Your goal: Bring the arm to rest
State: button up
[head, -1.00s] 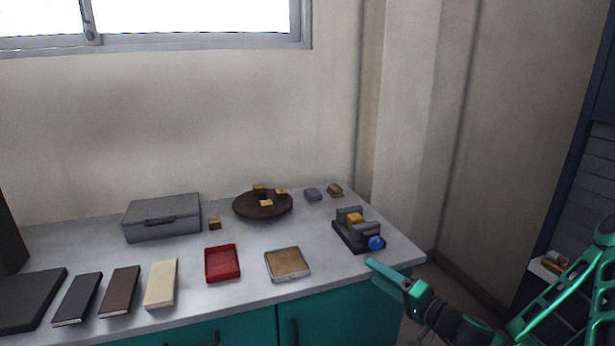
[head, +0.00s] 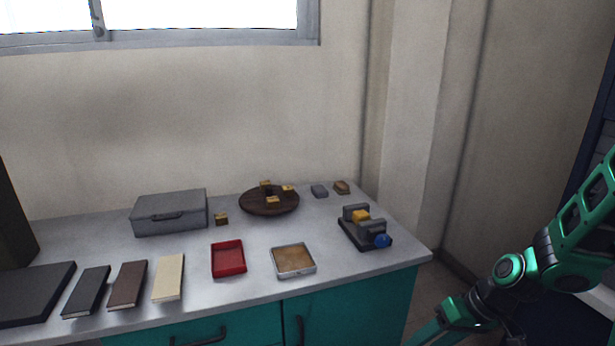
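My teal and black arm (head: 500,280) comes in from the right side, off the right end of the counter. Its lower end, with part of my gripper (head: 428,334), reaches the bottom edge of the head view, low and in front of the counter's right corner. The fingertips are cut off by the frame, so I cannot tell whether it is open or shut, or whether it holds anything. The arm appears clear of the counter (head: 340,285).
The counter bears a small vise (head: 364,227) with a yellow block and blue knob, a tan-filled tray (head: 294,260), a red tray (head: 228,258), a round brown stand (head: 268,201), a grey case (head: 169,213) and several book-like slabs (head: 168,278). Floor shows right of the counter.

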jog(key=s+d+r+m+g+h, duration=0.1)
jog(key=s+d+r+m+h, duration=0.1)
jog(key=s+d+r+m, duration=0.2)
jog(key=s+d+r+m+h, duration=0.3)
jog(key=s+d+r+m, duration=0.1)
jog(key=s+d+r, duration=0.6)
jog(key=s+r, duration=0.2)
jog(key=s, duration=0.2)
jog(key=shift+s+g, duration=0.2)
jog(key=shift+g, duration=0.2)
